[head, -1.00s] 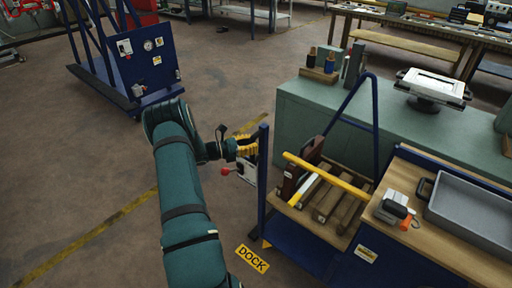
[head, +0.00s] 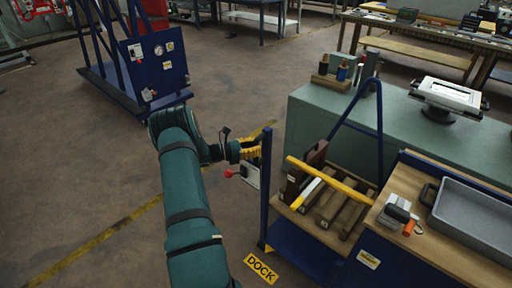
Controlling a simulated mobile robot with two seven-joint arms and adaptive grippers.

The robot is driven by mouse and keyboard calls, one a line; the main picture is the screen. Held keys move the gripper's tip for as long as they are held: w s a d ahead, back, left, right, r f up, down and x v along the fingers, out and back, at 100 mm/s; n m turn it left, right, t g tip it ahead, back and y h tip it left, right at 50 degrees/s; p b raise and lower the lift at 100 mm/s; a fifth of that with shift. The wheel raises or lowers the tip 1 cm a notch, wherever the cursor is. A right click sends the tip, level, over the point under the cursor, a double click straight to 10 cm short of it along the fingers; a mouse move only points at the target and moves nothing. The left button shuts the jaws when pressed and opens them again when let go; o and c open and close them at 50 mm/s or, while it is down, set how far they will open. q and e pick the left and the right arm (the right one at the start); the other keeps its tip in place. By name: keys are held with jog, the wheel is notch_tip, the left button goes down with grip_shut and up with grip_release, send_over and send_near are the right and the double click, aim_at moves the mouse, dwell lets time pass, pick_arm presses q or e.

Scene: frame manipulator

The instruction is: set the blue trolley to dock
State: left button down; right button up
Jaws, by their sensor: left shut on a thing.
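The blue trolley (head: 267,190) is a blue tube frame with a low deck. It stands between the green cabinet and the wooden-topped bench. A white plate (head: 251,175) with a red knob (head: 229,173) is beside its near left post. A yellow DOCK label (head: 261,268) lies on the floor just in front of that post's foot. My left gripper (head: 252,151) has yellow fingers shut at the upper part of the post. The exact contact is small and partly hidden. My right gripper is not in view.
A green cabinet (head: 310,125) stands behind the trolley. A wooden-topped bench with a grey tray (head: 478,215) is close on the right. Another blue frame (head: 155,65) with a gauge stands at the upper left. The floor to the left is open, crossed by a yellow line (head: 100,240).

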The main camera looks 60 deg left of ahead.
pick_arm(q)
jog(key=c, duration=0.8)
grip_release()
jog(key=shift+a, duration=0.25)
jog(key=shift+c, duration=0.2)
jog(key=v, duration=1.2)
jog(key=shift+s, duration=0.15)
